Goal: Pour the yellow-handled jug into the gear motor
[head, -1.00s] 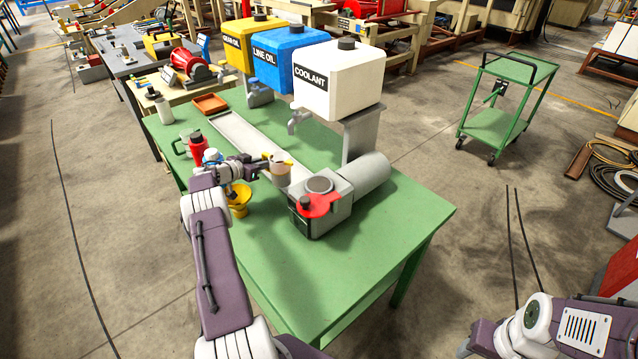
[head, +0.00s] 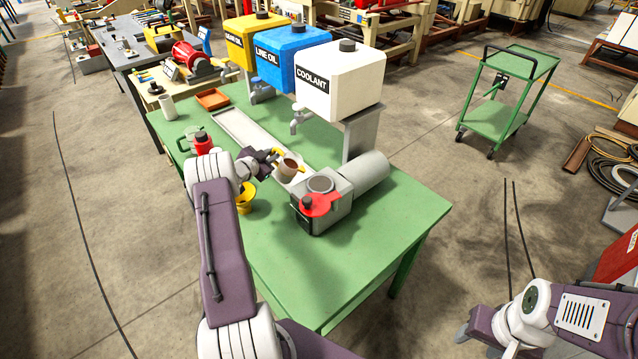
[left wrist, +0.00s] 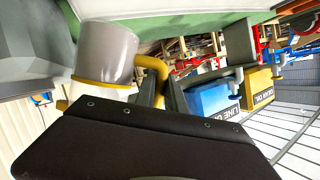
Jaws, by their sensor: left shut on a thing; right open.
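The yellow-handled jug (head: 290,171) is grey, with brown liquid showing through its open top in the head view. My left gripper (head: 273,155) is shut on its yellow handle and holds it above the green table. The jug looks close to upright, just behind and left of the gear motor (head: 343,209). The grey motor has a round opening (head: 320,184) on top and a red part (head: 318,205) at its front. In the left wrist view the jug (left wrist: 107,52) and handle (left wrist: 155,70) show beside the fingers. My right gripper (head: 464,332) is open and empty, off the table.
Coolant (head: 340,82), line oil (head: 290,58) and gear oil (head: 252,38) tanks stand behind the jug. A yellow funnel (head: 244,201), red container (head: 203,143), white cylinder (head: 167,107) and orange tray (head: 212,98) are on the left. The table's front right is clear.

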